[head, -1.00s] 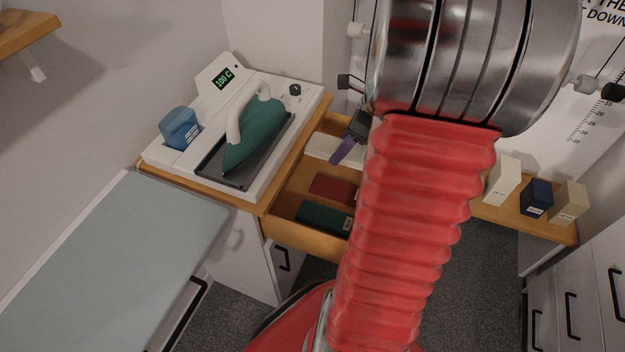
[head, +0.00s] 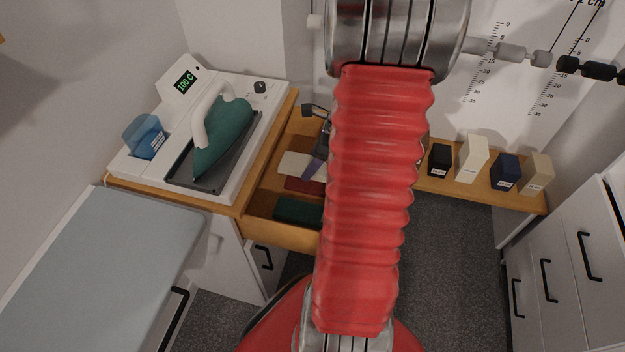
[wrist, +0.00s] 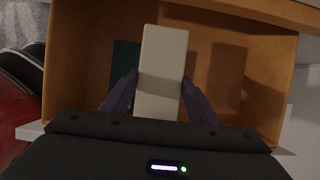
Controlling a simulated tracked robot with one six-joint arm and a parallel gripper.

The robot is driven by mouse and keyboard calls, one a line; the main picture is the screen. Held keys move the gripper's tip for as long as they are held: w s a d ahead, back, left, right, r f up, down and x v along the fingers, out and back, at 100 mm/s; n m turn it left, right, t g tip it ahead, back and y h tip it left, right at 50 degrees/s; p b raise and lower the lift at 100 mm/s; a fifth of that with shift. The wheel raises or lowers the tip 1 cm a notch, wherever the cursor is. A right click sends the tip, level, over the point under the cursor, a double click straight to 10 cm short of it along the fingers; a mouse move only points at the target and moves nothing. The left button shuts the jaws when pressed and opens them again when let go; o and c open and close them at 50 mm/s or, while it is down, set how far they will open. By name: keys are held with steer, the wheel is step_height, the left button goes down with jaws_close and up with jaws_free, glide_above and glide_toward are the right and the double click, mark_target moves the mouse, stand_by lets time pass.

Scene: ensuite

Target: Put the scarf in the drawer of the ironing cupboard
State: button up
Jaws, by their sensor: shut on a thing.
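My gripper (wrist: 160,98) is shut on a cream block (wrist: 163,48), with one dark purple finger on each side of it. No label on the block is readable, so I cannot tell whether it is the scarf. The block is over or inside the open drawer (wrist: 283,62) of the ironing cupboard. In the head view the cream block (head: 296,164) shows above the drawer floor beside my gripper (head: 314,166), whose other parts my arm hides. A dark red block (head: 303,186) and a dark green block (head: 298,211) lie in the drawer.
A green iron (head: 223,135) stands on the white ironing unit (head: 245,172) left of the drawer. A blue container (head: 144,138) is beside it. Several boxes, including a navy box (head: 505,171), stand on a wooden shelf (head: 440,185) at the right. The drawer's right side in the wrist view looks bare.

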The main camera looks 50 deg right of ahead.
steer(key=shift+f, duration=2.2)
steer(key=shift+f, duration=2.15)
steer(key=shift+f, duration=0.25)
steer(key=o, duration=1.2)
steer(key=shift+c, duration=0.2)
steer(key=shift+r, duration=0.4)
steer(key=v, duration=1.1)
steer(key=shift+s+r, duration=0.2)
steer(key=shift+r, duration=0.15)
